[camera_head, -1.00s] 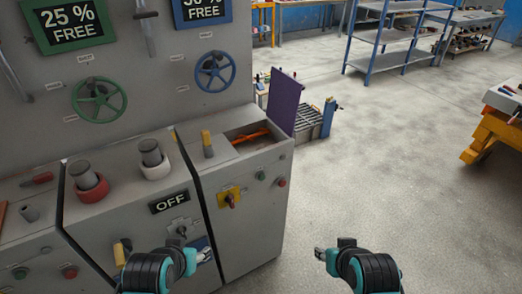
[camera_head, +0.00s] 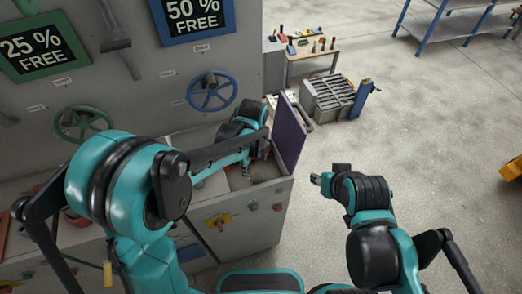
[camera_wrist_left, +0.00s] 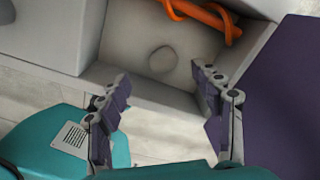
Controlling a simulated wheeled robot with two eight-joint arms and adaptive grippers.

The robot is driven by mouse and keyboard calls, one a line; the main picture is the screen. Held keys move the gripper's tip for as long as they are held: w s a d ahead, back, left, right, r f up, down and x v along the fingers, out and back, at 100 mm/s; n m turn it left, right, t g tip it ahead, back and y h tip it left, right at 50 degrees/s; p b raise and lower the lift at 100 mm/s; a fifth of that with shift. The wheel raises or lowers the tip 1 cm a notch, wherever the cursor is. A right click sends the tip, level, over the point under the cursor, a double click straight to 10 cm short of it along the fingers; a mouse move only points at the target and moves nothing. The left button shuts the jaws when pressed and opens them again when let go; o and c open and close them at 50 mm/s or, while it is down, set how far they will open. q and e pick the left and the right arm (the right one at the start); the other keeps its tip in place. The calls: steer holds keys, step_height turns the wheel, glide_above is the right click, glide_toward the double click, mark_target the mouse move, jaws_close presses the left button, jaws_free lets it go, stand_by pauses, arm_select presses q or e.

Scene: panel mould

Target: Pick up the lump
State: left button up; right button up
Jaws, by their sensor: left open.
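A smooth grey lump (camera_wrist_left: 162,59) lies on the floor of the open grey compartment (camera_wrist_left: 65,35), which has nearly the same colour. My left gripper (camera_wrist_left: 160,76) is open and empty above the compartment's near wall, its fingertips to either side of the lump in the picture and apart from it. In the head view my left gripper (camera_head: 246,168) reaches down at the compartment, and my arm hides the lump there. My right gripper (camera_head: 315,180) hangs over open floor to the right; its jaws are too small to judge.
An orange tool (camera_wrist_left: 205,14) lies at the compartment's far side. A purple lid (camera_head: 290,137) stands upright along the compartment's right edge and shows close to my left gripper in the wrist view (camera_wrist_left: 280,100). Handwheels (camera_head: 211,92) are on the panel behind.

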mark_target(258, 175)
arm_select(q)
steer(key=shift+w+d+f+m, duration=0.15)
steer(key=shift+w+d+m, duration=0.15)
steer(key=shift+m, duration=0.1)
steer(key=shift+f, duration=0.3)
steer(key=f, duration=0.2)
steer(key=f+b, duration=0.1)
steer(key=f, duration=0.1)
steer(key=f+b, duration=0.1)
steer(key=f, duration=0.2)
steer(key=shift+s+d+f, duration=0.1)
steer(key=shift+s+d, duration=0.05)
steer(key=shift+s, duration=0.15)
steer(key=c, duration=1.3)
